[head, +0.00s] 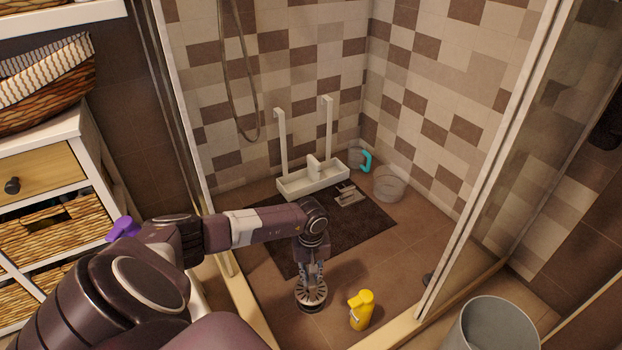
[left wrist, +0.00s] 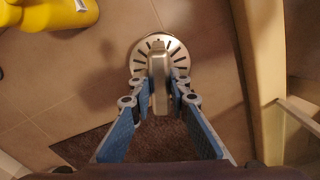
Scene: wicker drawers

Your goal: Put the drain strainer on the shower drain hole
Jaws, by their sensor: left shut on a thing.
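The drain strainer (head: 312,301) is a round, slotted metal disc with an upright handle. My left gripper (head: 311,268) points down over the shower floor and is shut on this handle. In the left wrist view, the blue-padded fingers of the left gripper (left wrist: 163,82) close on the handle, and the slotted disc of the strainer (left wrist: 141,52) shows beyond them. The disc is at or just above the brown floor tiles; I cannot tell whether it touches them. I see no drain hole; anything under the disc is hidden. My right gripper is not in view.
A yellow bottle (head: 361,309) stands just right of the strainer. Behind are a dark mat (head: 365,222), a white caddy (head: 300,186), a clear round container (head: 388,184) and a teal-handled cup (head: 357,158). The shower's glass door (head: 495,150) is at right.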

